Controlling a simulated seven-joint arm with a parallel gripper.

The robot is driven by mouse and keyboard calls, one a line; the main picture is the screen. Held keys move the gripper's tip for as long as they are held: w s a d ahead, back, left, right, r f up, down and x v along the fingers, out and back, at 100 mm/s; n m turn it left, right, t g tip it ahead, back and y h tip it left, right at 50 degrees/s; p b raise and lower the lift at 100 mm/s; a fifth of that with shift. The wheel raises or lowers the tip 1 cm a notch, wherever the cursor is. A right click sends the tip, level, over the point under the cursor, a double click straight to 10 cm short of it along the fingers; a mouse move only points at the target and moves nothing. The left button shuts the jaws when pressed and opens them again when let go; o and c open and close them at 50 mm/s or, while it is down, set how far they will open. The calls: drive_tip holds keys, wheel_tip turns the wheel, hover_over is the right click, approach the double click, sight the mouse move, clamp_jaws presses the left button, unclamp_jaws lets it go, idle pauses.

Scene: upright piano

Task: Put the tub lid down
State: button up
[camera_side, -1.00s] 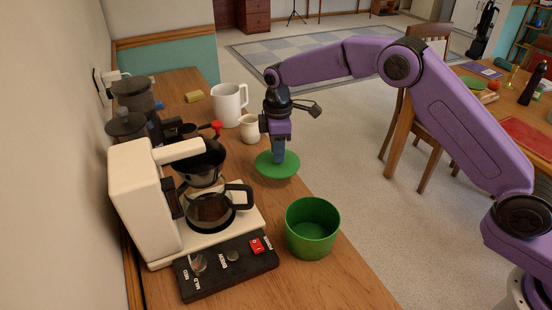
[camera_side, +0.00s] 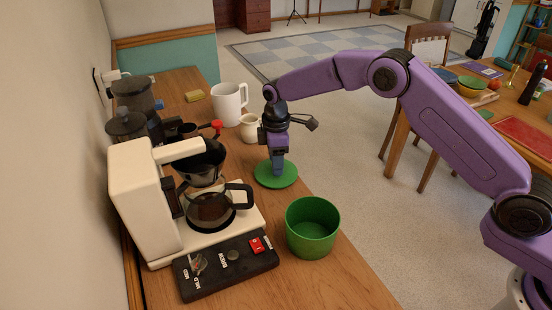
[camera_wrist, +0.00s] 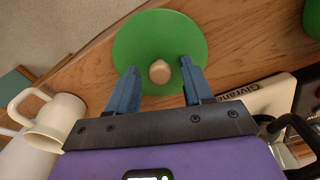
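The green tub lid (camera_side: 290,178) lies flat on the wooden counter, knob up, behind the open green tub (camera_side: 313,228) in the side view. My gripper (camera_side: 277,170) points down over the lid. Its two blue fingers (camera_wrist: 161,75) are apart, one on each side of the knob, with a visible gap to it on both sides. The side view hides the knob behind the fingers.
A coffee maker (camera_side: 135,195) with a glass carafe (camera_side: 210,212) stands left of the lid and tub. The counter's edge is close on the right.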

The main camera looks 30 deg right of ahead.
wheel_tip(320, 180, up, 12)
drive_tip(key=shift+r, duration=0.15)
idle(0.6)
drive_tip(key=s+d+r+m, duration=0.1)
drive_tip(key=s+d+r, duration=0.15)
drive_tip(key=s, duration=0.75)
drive_tip(key=s+d+r, duration=0.2)
drive_tip(key=s+r, duration=0.1)
drive_tip(key=s, duration=0.8)
drive_tip(key=s+d+f, duration=0.2)
drive_tip(key=s+d, duration=0.5)
drive_tip(key=s, duration=0.4)
drive_tip(key=s+d+f, duration=0.2)
drive_tip(key=s+d, duration=0.5)
drive_tip(key=s, duration=0.3)
drive_tip(key=shift+s+d+f+m, duration=0.2)
drive_tip(key=shift+s+d+m, duration=0.15)
drive_tip(key=shift+d+m, duration=0.05)
